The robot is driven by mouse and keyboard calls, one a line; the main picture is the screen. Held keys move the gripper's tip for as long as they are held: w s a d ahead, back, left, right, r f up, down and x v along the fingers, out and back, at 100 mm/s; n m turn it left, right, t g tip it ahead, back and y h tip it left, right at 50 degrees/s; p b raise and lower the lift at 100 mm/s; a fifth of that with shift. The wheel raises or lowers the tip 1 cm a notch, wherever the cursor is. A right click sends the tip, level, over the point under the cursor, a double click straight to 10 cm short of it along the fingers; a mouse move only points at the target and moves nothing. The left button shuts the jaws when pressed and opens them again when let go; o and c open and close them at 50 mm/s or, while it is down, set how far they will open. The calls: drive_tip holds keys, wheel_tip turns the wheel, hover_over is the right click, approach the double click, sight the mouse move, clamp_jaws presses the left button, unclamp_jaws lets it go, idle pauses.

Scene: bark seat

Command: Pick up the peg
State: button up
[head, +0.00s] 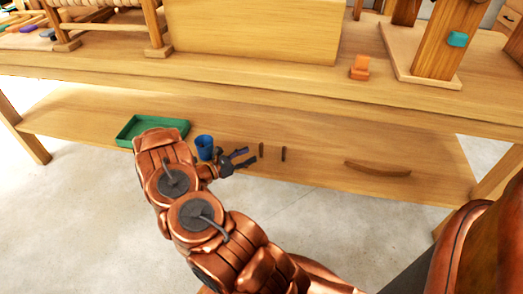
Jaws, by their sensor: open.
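Two small dark brown upright pegs stand on the lower shelf. One peg (262,150) is just to the right of my gripper (247,157), and the other peg (283,154) is a little farther right. I cannot tell which one is the task's peg. My gripper is open, with its fingers pointing right toward the nearer peg. No peg is seen between the fingers. From this view I cannot tell the exact gap or height between the fingertips and the nearer peg.
A blue cup (204,144) stands close behind my wrist. A green tray (122,137) lies farther left on the lower shelf (320,155). A curved wooden piece (378,169) lies to the right. The upper bench top (250,80) overhangs the shelf and carries an orange object (360,68).

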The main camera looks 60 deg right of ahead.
sight(260, 149)
drive_tip(key=b+x, duration=0.1)
drive_tip(key=x, duration=0.1)
drive_tip(key=b+x, duration=0.1)
drive_tip(key=x, duration=0.1)
drive_tip(key=b+x, duration=0.1)
drive_tip(key=x, duration=0.1)
drive_tip(key=shift+w+d, duration=0.2)
drive_tip(key=shift+w, duration=0.05)
drive_tip(key=shift+s+d+r, duration=0.1)
drive_tip(key=shift+s+d, duration=0.1)
drive_tip(key=shift+d, duration=0.15)
drive_tip(key=c, duration=0.9)
